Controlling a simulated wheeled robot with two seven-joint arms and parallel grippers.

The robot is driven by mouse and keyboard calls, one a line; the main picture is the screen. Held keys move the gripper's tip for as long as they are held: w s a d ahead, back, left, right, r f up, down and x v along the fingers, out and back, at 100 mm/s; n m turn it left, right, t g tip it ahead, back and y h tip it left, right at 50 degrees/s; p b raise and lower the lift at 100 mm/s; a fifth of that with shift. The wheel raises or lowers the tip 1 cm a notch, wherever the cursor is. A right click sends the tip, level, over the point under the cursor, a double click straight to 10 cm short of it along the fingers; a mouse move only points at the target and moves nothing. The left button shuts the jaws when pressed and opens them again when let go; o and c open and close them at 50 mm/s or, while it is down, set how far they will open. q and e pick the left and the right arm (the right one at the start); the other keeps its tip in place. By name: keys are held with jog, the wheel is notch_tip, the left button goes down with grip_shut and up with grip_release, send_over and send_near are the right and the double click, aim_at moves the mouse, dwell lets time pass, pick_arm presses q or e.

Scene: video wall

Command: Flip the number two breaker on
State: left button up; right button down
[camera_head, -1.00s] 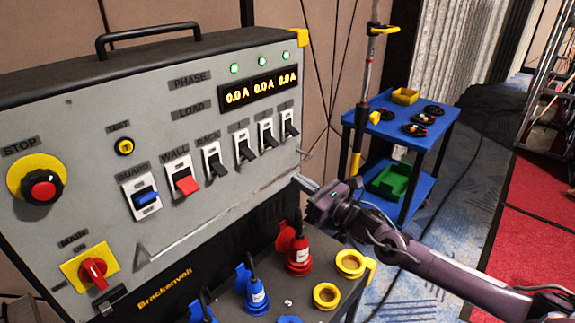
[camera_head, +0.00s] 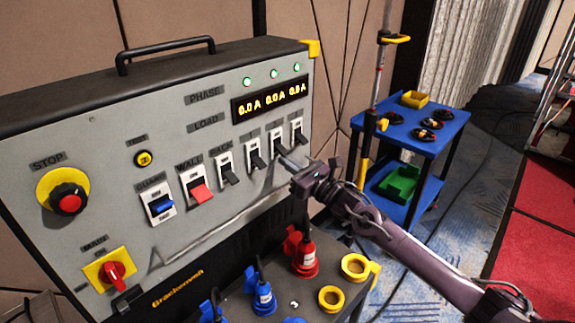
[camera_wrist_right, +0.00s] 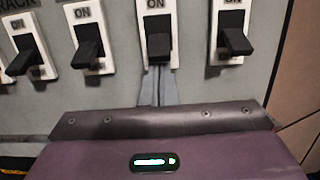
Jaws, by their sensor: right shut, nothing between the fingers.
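The grey breaker panel (camera_head: 120,240) has a row of switches. After the blue GUARD, red WALL and black RACK (camera_head: 225,168) switches come three black ones with labels too small to read. Counting from RACK, the second of these, taken as number two (camera_head: 276,146), has its black lever angled down below the ON mark. It also shows at the centre of the right wrist view (camera_wrist_right: 158,40). My right gripper (camera_head: 284,158) is shut and empty. Its fingertips (camera_wrist_right: 157,72) are just below that lever; I cannot tell whether they touch it. My left gripper is out of view.
Neighbouring black switches stand close on both sides, at left (camera_wrist_right: 88,42) and right (camera_wrist_right: 235,40). Red and blue plugs (camera_head: 303,258) and yellow sockets (camera_head: 355,267) are on the ledge below. A blue cart (camera_head: 425,145) stands behind my right arm.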

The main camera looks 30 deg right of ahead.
aim_at(286, 154)
jog(key=shift+r, duration=0.2)
dwell(0.3)
jog(key=shift+s+r+g+p, duration=0.15)
jog(key=shift+g+p, duration=0.25)
jog(key=shift+p, duration=0.15)
jog(key=shift+s+r+g+p, duration=0.1)
jog(key=shift+r+g+p, duration=0.05)
jog(key=shift+g+p, duration=0.2)
jog(key=shift+s+d+r+g+h+p, duration=0.15)
jog(key=shift+r+g+h+p, duration=0.4)
jog(key=shift+p, duration=0.55)
jog(key=r+g+p, duration=0.1)
jog(key=g+p, duration=0.1)
jog(key=p, duration=0.1)
jog(key=r+g+h+p, duration=0.1)
jog(key=g, duration=0.1)
jog(key=shift+s+d+r, duration=0.1)
jog(key=shift+s+r, duration=0.15)
jog(key=shift+r, duration=0.1)
jog(key=shift+f, duration=0.55)
jog(key=shift+r, duration=0.1)
